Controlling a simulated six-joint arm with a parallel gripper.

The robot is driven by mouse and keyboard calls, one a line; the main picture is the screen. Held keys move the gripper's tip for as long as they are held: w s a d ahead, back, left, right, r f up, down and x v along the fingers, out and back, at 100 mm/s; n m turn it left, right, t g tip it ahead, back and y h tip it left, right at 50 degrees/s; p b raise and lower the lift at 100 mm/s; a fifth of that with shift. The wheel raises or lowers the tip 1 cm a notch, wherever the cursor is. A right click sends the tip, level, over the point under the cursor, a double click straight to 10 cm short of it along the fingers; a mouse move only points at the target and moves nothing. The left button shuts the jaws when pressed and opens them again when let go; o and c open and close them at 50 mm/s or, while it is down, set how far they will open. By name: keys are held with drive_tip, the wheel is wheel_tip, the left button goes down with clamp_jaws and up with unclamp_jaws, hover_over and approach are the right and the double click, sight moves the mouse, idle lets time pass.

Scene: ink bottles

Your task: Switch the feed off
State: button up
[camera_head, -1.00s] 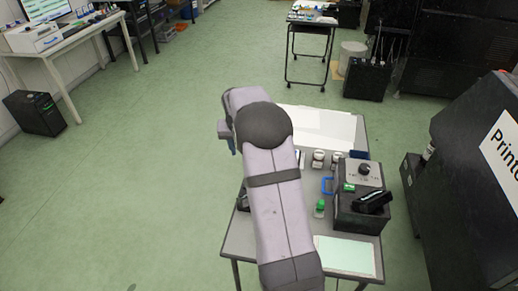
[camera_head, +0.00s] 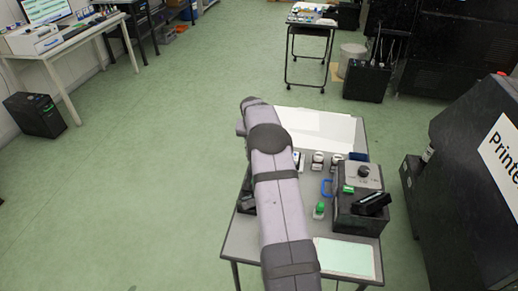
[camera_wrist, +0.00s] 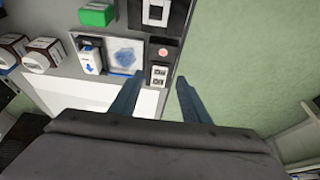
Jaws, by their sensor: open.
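A dark control box (camera_head: 357,213) stands at the right of the table, with a light panel and round dark knob (camera_head: 363,172) on top. I cannot tell which control is the feed switch. In the wrist view a small dark strip with a reddish round spot (camera_wrist: 162,51) lies at the table's edge. Just below it is a white piece with dark squares (camera_wrist: 158,76). My gripper (camera_wrist: 159,79) is open and empty, its blue fingers apart on either side of that white piece in the picture; its height above is unclear. In the head view my arm hides the gripper.
Ink bottles (camera_head: 318,160) stand mid-table. A green-capped bottle (camera_head: 319,209) and blue frame (camera_head: 327,187) are left of the box. The wrist view shows a white bottle (camera_wrist: 90,56), a blue-stained pad (camera_wrist: 124,54) and a green block (camera_wrist: 97,14). Floor beyond the edge is clear.

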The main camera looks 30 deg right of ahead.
drive_tip(key=shift+p+x, duration=0.45)
drive_tip(key=shift+x, duration=1.55)
drive_tip(key=shift+c, duration=0.7)
drive_tip(key=c, duration=0.9)
